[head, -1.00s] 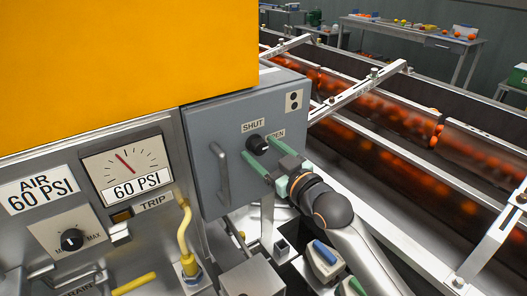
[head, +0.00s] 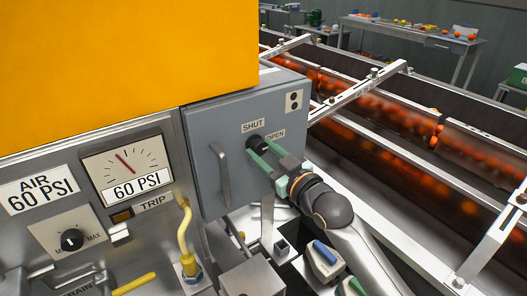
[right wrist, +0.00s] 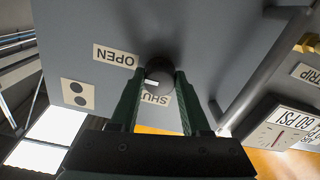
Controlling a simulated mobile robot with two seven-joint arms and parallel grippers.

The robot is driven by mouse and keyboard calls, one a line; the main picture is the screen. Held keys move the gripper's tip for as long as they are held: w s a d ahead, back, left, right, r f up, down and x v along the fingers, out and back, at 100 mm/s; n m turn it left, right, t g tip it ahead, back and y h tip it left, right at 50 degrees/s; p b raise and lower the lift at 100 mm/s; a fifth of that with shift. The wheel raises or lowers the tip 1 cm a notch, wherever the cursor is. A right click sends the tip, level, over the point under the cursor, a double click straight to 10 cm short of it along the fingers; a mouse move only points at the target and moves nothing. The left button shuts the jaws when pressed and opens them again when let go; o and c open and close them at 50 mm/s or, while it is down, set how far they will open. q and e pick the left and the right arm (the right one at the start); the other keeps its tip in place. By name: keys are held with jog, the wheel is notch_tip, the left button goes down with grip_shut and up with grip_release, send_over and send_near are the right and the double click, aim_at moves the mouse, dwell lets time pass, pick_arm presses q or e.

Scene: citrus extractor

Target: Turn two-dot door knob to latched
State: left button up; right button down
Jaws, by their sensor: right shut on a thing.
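The two-dot door (head: 205,155) is a grey panel with a bar handle (head: 222,175) and a plate with two black dots (head: 293,101). Its round black knob (head: 256,142) sits between the SHUT label (head: 253,126) and the OPEN label (head: 275,134). My right gripper (head: 259,149) is shut on the knob, its green fingers reaching in from the lower right. In the right wrist view the fingers lie on both sides of the knob (right wrist: 158,74), which shows a short white mark. The fingers partly cover the SHUT label there. My left gripper is not in view.
A pressure gauge (head: 126,167) and a regulator dial (head: 71,240) are left of the door. A yellow hose (head: 186,230) stands below the gauge. A large orange housing (head: 120,60) hangs above. Rails and a conveyor of oranges (head: 400,130) run along the right.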

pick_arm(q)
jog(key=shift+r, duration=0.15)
pick_arm(e)
jog(key=shift+n+p, duration=0.35)
jog(key=shift+n, duration=0.05)
jog(key=shift+r+n+p, duration=0.1)
jog(key=shift+n+p, duration=0.6)
jog(key=shift+n, duration=0.3)
jog(key=n+p, duration=0.1)
jog(key=n, duration=0.1)
jog(key=shift+n+p, duration=0.3)
jog(key=shift+p, duration=0.05)
jog(key=shift+n, duration=0.4)
jog(key=n+p, duration=0.3)
jog(key=n, duration=0.2)
jog(key=shift+w+d+r+n, duration=0.1)
jog(key=shift+n, duration=0.2)
jog(key=n+p, duration=0.1)
jog(key=n, duration=0.2)
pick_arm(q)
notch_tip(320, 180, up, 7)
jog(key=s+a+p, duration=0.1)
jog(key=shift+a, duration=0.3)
pick_arm(e)
jog(key=shift+n, duration=1.7)
